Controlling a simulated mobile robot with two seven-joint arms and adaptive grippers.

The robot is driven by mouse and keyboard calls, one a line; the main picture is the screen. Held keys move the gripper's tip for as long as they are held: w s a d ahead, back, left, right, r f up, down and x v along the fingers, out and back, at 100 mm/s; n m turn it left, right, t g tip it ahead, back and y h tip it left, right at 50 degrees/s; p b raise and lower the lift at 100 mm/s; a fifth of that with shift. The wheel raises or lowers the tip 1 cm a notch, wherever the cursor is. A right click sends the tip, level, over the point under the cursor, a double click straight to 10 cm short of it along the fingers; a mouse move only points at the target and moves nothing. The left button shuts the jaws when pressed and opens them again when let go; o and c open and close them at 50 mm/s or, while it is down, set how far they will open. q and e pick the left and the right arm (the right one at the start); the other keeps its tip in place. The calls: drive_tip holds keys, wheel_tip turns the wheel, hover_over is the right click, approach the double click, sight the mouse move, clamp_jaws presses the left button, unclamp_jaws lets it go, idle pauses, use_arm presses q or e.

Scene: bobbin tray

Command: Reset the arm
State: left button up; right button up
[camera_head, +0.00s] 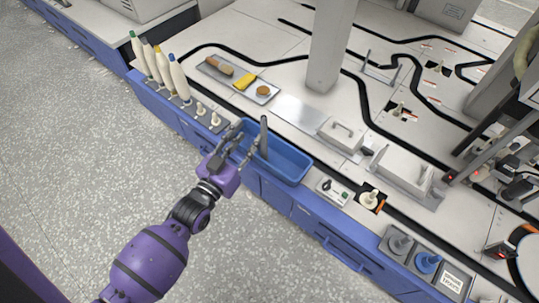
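My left arm comes up from the bottom left, and its purple-and-grey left gripper (252,143) is at the front edge of the bench, at the left end of a blue tray (289,176). Its fingers are spread apart and I see nothing held between them. A dark grey upright bar (264,136) stands at the tray, just right of the fingertips; whether they touch it I cannot tell. The fingers partly hide the tray's left end. My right gripper is not in view.
Cones of thread (179,78) and small white pegs (215,119) stand left of the tray. A metal tray (213,73) with a brush, a yellow item and a round brown item lies behind. A grey post (328,50) rises behind. The speckled floor (95,160) is clear.

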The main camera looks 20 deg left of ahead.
use_arm(q)
drive_tip(key=shift+s+a, duration=0.15)
drive_tip(key=shift+s, duration=0.75)
drive_tip(key=shift+s+a, duration=0.15)
drive_tip(key=shift+s, duration=0.7)
